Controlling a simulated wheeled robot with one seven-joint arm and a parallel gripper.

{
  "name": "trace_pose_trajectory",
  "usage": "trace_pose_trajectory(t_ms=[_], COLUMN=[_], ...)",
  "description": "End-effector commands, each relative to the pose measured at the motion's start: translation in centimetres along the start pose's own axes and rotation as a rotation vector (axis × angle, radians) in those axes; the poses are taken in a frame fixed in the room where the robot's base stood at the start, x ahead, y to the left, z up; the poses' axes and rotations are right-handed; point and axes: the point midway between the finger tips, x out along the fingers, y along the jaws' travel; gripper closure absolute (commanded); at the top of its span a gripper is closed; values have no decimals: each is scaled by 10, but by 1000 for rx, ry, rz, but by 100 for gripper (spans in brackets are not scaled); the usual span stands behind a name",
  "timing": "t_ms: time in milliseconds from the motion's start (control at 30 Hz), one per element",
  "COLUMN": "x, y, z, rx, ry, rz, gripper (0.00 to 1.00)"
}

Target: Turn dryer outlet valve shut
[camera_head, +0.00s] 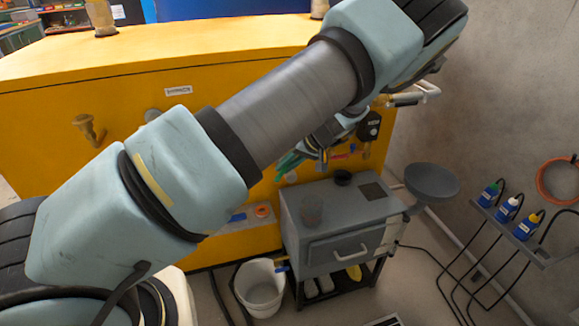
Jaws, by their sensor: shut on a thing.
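My gripper (312,148) is beyond my forearm, low against the front of the yellow cabinet (60,110), and only partly visible. It is shut on a small green handle (289,162), which sticks out to its left. The green handle looks like a valve lever; the valve body and the finger contact are hidden by my arm. I cannot read a label naming it as the dryer outlet valve. Small red and blue parts (345,155) show on the cabinet just right of my gripper.
A grey funnel (431,182) and a bottle rack (510,225) are at the right.

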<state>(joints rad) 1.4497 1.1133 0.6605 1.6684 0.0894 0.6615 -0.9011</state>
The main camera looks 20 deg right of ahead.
Motion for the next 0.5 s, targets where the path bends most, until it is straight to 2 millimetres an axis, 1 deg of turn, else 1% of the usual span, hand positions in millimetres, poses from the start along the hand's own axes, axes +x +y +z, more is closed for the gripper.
trace_pose_trajectory(t_ms=[233, 500], x=[2, -1], y=[-8, -19], z=[1, -1], rx=[92, 190], ry=[2, 2], rz=[-218, -455], gripper=[100, 100])
